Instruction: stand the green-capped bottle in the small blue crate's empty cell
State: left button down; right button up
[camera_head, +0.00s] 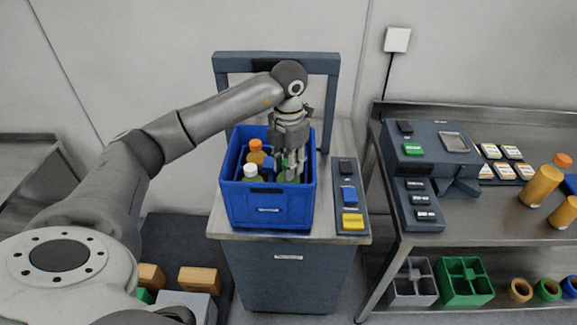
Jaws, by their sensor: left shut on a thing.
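The small blue crate (268,210) stands on a narrow grey stand in the middle of the head view. An orange-capped bottle (256,150) and a white-capped bottle (251,172) stand in it on the left side. My left gripper (291,172) points down into the right part of the crate. It is shut on a greenish bottle (285,177), mostly hidden by the fingers and the crate's walls. Its cap is covered, so I cannot see the cap colour or whether its base touches the crate floor. My right gripper is not in view.
A dark frame (332,90) rises behind the crate. A panel with blue and yellow buttons (350,210) lies right of it. The right bench (480,220) holds a control box, label stacks and orange bottles; a green divided crate (463,282) sits on its lower shelf.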

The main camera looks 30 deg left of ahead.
pick_arm(q)
jog(key=shift+f, duration=0.95)
jog(key=c, duration=1.4)
grip_release()
jog(key=shift+f, duration=0.1)
jog(key=shift+c, duration=0.2)
